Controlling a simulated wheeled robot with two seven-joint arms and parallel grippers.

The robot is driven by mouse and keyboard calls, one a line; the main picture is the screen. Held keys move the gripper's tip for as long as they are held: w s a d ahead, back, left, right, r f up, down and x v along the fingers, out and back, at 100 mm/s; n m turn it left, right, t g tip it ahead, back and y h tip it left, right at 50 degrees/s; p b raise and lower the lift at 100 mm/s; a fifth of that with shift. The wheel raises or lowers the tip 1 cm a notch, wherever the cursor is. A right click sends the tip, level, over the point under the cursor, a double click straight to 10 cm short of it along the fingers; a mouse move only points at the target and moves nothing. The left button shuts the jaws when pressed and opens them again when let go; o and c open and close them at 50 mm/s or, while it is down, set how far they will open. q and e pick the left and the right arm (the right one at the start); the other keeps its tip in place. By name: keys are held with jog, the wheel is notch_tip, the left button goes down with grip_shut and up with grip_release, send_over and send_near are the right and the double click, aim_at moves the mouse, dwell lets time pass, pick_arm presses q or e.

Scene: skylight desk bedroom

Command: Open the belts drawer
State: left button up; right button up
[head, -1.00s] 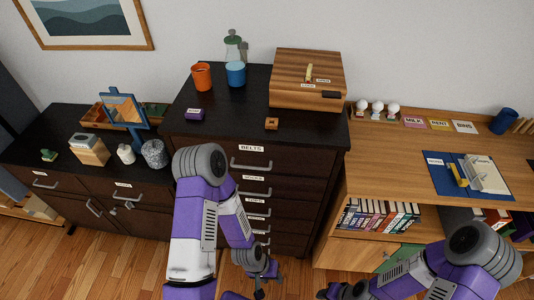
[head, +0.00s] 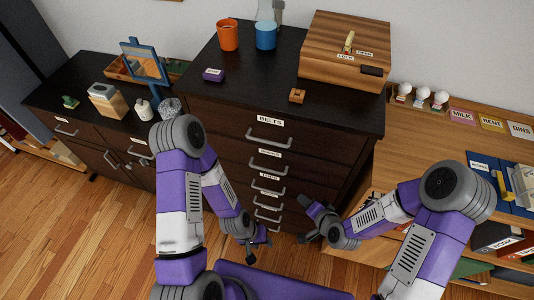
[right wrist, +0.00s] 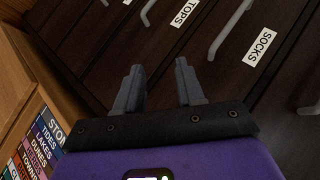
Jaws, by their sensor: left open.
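The belts drawer (head: 225,117) is the top drawer of the dark dresser, with a white BELTS label and a grey bar handle (head: 269,139) in the head view. It is shut. My left gripper (head: 258,250) is open and empty, low in front of the dresser and well below that handle. My right gripper (head: 305,202) is in front of the dresser's lower right side, below and right of the belts handle. In the right wrist view its fingers (right wrist: 158,75) are apart with nothing between them, facing the TOPS and SOCKS drawers. The belts drawer's label is not visible there.
On the dresser top (head: 240,92) stand an orange mug (head: 228,36), a blue cup (head: 265,36), a wooden box (head: 335,52), a purple box (head: 213,75) and a small brown block (head: 297,96). A desk with books is at right. Wood floor (head: 100,225) is clear at left.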

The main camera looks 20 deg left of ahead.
jog(key=w+a+r+m+t+y+b, duration=0.1)
jog(key=a+r+t+y+b, duration=0.2)
jog(key=r, duration=0.5)
jog(key=w+a+r+m+t+y+b, duration=0.1)
jog(key=w+a+r+m+t+y, duration=0.2)
jog(key=a+r, duration=0.35)
pick_arm(q)
notch_tip(320, 180, down, 5)
jog(key=shift+f, duration=0.2)
pick_arm(e)
jog(key=w+a+r+n+y, duration=0.1)
jog(key=w+a+r, duration=0.1)
jog(key=w+a, duration=0.1)
jog(key=shift+w+a, duration=0.4)
jog(key=shift+a, duration=0.4)
grip_shut()
